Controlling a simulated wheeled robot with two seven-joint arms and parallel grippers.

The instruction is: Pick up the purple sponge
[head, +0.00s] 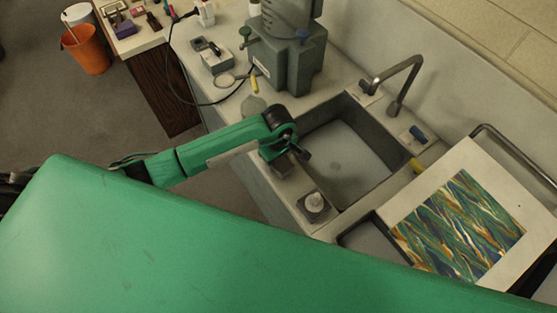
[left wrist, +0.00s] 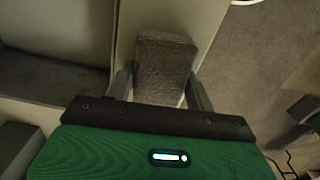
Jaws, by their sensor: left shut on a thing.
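My left gripper (head: 290,160) is over the counter strip at the near-left edge of the sink. In the left wrist view its two fingers stand on either side of a dull, greyish-purple block with a rough surface, which I take to be the purple sponge (left wrist: 163,65). The gripper is shut on it. The sponge's lower end is hidden behind the gripper body. In the head view the sponge is mostly hidden by the gripper, and its colour is hard to tell there. Whether it still touches the counter I cannot tell. My right gripper is not in view.
The grey sink (head: 345,150) with its tap (head: 408,80) is just right of my gripper. A marbled sheet (head: 460,230) lies at right. A grey-green machine (head: 285,60) stands behind. An orange bin (head: 86,50) is far left.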

